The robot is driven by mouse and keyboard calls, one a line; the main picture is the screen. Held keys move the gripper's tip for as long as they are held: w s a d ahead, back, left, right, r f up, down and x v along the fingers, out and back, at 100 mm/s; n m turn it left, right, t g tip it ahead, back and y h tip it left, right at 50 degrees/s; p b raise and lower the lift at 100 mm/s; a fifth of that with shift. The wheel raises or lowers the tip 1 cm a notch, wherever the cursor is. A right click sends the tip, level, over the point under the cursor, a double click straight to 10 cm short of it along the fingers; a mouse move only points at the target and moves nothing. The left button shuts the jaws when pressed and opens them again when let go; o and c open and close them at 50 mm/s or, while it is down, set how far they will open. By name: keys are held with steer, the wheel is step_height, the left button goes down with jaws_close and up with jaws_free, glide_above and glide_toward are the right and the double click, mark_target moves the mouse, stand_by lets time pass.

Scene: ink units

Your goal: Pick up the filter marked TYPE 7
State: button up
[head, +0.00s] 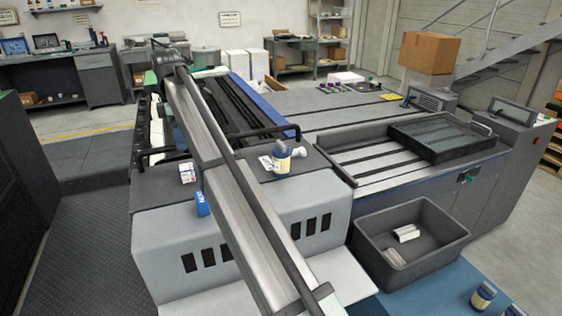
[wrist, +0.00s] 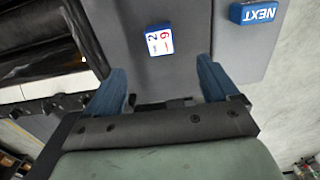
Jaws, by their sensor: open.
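I cannot read TYPE 7 on anything in view. A small dark-blue, cream and white container (head: 282,157) stands on the grey machine top, with small white pieces beside it; its marking is too small to read. Two similar containers stand at the lower right, one here (head: 483,296) and one cut off by the frame edge (head: 514,310). White cylindrical pieces (head: 406,233) lie in the grey bin. My gripper (wrist: 160,66) is open in the wrist view, with blue fingers apart and nothing between the tips. No container shows in the wrist view.
A white, blue and red block with digits (head: 187,173) and a blue NEXT block (head: 202,204) sit on the machine; both show in the wrist view, the digit block (wrist: 159,40) and the NEXT block (wrist: 258,13). The grey bin (head: 372,262) stands at the front right.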

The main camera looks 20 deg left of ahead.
steer(key=w+d+r, duration=0.1)
steer(key=w+d, duration=0.3)
steer(key=w, duration=0.1)
steer(key=m+t+y, duration=0.3)
steer(key=m, duration=1.5)
glide_toward(280, 151)
steer(key=x, duration=0.7)
steer(key=w+x, duration=0.1)
steer(key=x, duration=0.3)
steer(key=shift+w+a, duration=0.1)
